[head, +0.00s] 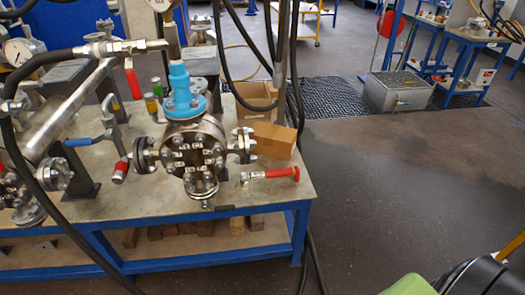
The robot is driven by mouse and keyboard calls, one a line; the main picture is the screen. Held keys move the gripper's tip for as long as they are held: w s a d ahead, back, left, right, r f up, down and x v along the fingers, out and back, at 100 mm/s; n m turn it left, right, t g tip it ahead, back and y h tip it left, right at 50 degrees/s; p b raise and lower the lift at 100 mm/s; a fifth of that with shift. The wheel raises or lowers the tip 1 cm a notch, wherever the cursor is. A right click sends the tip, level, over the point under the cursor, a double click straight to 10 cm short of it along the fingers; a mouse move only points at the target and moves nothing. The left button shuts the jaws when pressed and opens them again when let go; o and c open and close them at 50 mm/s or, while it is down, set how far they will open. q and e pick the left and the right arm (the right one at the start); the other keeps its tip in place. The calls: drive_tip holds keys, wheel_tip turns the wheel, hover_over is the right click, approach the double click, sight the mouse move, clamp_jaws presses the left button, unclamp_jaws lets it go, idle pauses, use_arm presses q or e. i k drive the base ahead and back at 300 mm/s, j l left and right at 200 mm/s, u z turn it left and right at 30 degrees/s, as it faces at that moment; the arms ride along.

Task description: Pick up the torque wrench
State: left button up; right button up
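The torque wrench (272,175) lies near the right front edge of the blue-framed workbench (218,218). Its red handle points right and its metal head points left, close to the flanged vessel (195,150). Nothing is touching its handle. Neither of my grippers shows in the head view.
The vessel has a blue top and bolted flanges. A cardboard box (274,140) stands behind the wrench. Pipes, gauges and a thick black hose (30,75) crowd the bench's left side. Black cables hang behind the bench. The floor to the right (400,190) is open.

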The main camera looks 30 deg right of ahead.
sight(245, 177)
drive_tip(key=i+l+z, duration=0.35)
drive_tip(key=i, duration=0.2)
drive_tip(key=i+z, duration=0.35)
drive_tip(key=i, duration=0.15)
